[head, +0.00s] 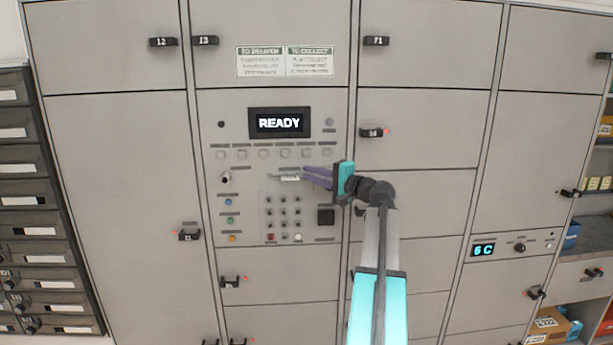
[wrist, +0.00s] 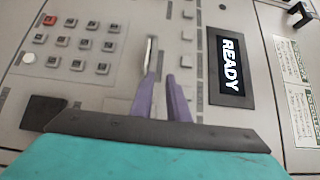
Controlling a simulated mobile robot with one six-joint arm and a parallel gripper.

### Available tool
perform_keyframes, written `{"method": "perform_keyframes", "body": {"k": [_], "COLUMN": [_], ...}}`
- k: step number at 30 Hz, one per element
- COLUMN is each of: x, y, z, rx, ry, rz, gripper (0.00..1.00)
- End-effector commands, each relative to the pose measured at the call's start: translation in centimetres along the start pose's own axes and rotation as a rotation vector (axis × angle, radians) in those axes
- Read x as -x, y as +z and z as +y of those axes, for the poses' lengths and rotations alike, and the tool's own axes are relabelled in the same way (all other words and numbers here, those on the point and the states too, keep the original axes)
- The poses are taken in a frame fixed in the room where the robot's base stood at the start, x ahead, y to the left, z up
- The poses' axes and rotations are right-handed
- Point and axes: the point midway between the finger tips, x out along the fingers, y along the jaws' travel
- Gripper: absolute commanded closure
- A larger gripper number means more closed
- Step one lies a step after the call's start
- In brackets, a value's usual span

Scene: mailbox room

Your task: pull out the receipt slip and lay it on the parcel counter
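The receipt slip, a small pale strip (head: 290,178), shows at the slot in the grey locker control panel (head: 246,205), below the row of square buttons. In the wrist view a thin pale strip (wrist: 150,54), which looks like the slip or its slot edge, lies just beyond the tip of the left purple finger. My gripper (head: 306,176) reaches in from the right, close to the slot. Its two purple fingers (wrist: 161,76) stand apart with a narrow gap and nothing visible between them. Whether a finger touches the strip is unclear. The parcel counter is not identifiable.
A lit READY screen (head: 279,123) sits above the slot, and a keypad (head: 284,218) sits below. Locker doors with black handles surround the panel. Dark mail slots (head: 40,200) stand at left. Shelves with boxes (head: 550,325) stand at right.

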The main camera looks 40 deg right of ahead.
Motion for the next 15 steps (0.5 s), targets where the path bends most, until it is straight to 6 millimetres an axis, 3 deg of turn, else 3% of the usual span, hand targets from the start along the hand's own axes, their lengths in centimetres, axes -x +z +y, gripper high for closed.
{"method": "perform_keyframes", "body": {"k": [15], "x": [8.4], "y": [0.1], "z": [0.1], "rx": [0.001], "ry": [-0.002], "rz": [0.002], "gripper": [0.85]}}
